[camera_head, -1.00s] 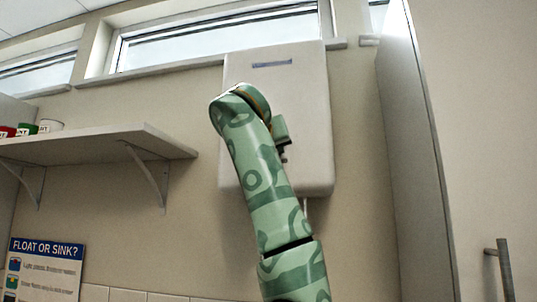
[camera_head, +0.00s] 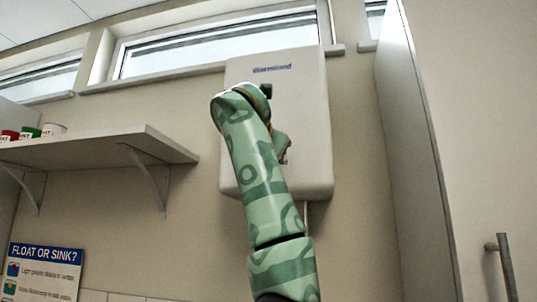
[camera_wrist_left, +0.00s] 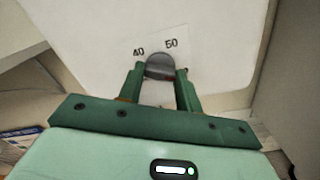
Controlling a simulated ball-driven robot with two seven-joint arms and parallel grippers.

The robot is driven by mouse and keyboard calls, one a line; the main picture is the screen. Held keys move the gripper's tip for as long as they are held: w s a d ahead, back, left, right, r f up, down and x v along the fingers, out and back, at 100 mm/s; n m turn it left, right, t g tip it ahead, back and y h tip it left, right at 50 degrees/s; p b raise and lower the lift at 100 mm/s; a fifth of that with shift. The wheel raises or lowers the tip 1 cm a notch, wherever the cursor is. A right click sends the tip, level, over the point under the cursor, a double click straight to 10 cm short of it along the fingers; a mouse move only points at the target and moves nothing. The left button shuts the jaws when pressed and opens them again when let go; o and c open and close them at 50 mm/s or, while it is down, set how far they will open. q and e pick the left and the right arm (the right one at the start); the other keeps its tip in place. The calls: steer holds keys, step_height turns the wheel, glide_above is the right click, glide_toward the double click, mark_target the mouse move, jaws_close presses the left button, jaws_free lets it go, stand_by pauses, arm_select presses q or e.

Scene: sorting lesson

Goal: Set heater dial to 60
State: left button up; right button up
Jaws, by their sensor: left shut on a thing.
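The heater (camera_head: 308,120) is a white box on the wall below the window, with a blue name at its top. In the left wrist view its white front (camera_wrist_left: 215,35) fills the upper middle. A round grey dial (camera_wrist_left: 160,66) sits there, with "40" to its upper left and "50" to its upper right. A small reddish spot shows low on the dial; the pointer's setting cannot be read. My left gripper (camera_wrist_left: 160,76) has its two green fingers closed on the dial's sides. In the head view my patterned arm hides the dial and most of this gripper. My right gripper is not in view.
A wall shelf (camera_head: 105,143) with small tins (camera_head: 30,132) is left of the heater. A tall pale cabinet (camera_head: 420,150) stands close on the right, with a metal handle (camera_head: 505,265) farther right. A "FLOAT OR SINK?" poster (camera_head: 45,268) is at lower left.

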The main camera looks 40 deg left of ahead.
arm_select(q)
steer(key=shift+w+f+m, duration=0.1)
steer(key=shift+m, duration=0.2)
steer(key=o, duration=1)
steer(key=shift+b+v, duration=2.4)
steer(key=shift+v, duration=5.8)
